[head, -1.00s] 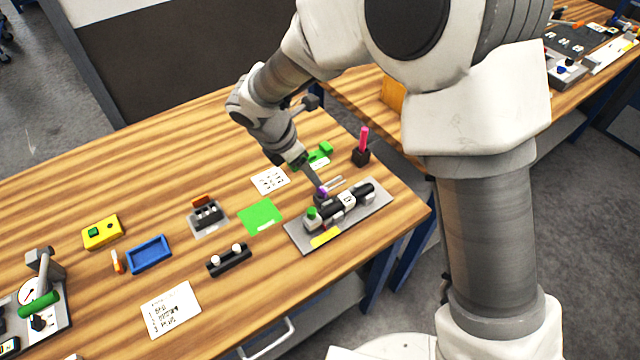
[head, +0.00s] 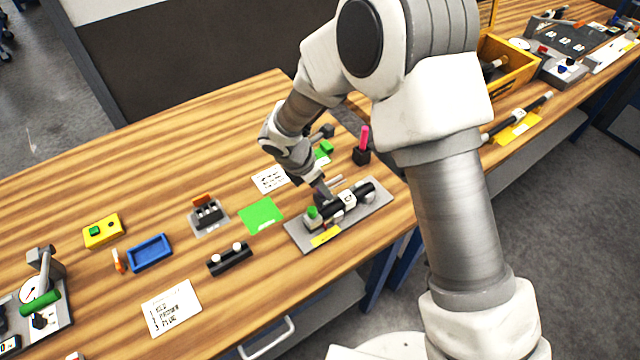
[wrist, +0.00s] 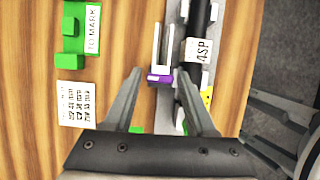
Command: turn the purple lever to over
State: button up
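The purple lever (wrist: 160,78) shows in the wrist view as a small purple block beside pale metal prongs (wrist: 162,45). It lies between the two fingertips of my gripper (wrist: 160,73), with a gap visible on each side. My gripper is open, and I cannot tell its height over the lever. In the head view my gripper (head: 327,194) is at the far side of a grey plate (head: 378,208) carrying a black cylinder, and the purple lever is hidden there. Which position the lever points to is not readable.
A green knob (head: 312,212) and a yellow label (head: 325,236) are at the plate's near left. A pink upright handle (head: 364,140) stands behind the plate. A green sheet (head: 261,215) and a white card (head: 270,179) lie to the left. The table's edge is close on the right.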

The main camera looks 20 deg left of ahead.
grip_shut()
jog(key=m+g+h+b, duration=0.1)
jog(key=m, duration=0.2)
jog(key=shift+w+a+f+m, duration=0.1)
jog(key=shift+m, duration=0.3)
jog(key=m+g+b, duration=0.1)
jog(key=m+g, duration=0.1)
jog(key=m, duration=0.2)
jog(key=shift+w+m, duration=0.1)
jog(key=shift+m, duration=0.2)
jog(key=m, duration=0.2)
jog(key=m+g, duration=0.1)
jog(key=m, duration=0.1)
jog(key=shift+w+g+b, duration=0.15)
jog(key=shift+g+b, duration=0.15)
jog(key=shift+b, duration=0.1)
jog(key=shift+w+m+g+y, duration=0.15)
jog(key=shift+m+g, duration=0.3)
jog(key=shift+m, duration=0.95)
jog(key=shift+s+m+g+y, duration=0.15)
jog(key=shift+m+g, duration=0.3)
jog(key=shift+m, duration=0.95)
jog(key=shift+w, duration=0.1)
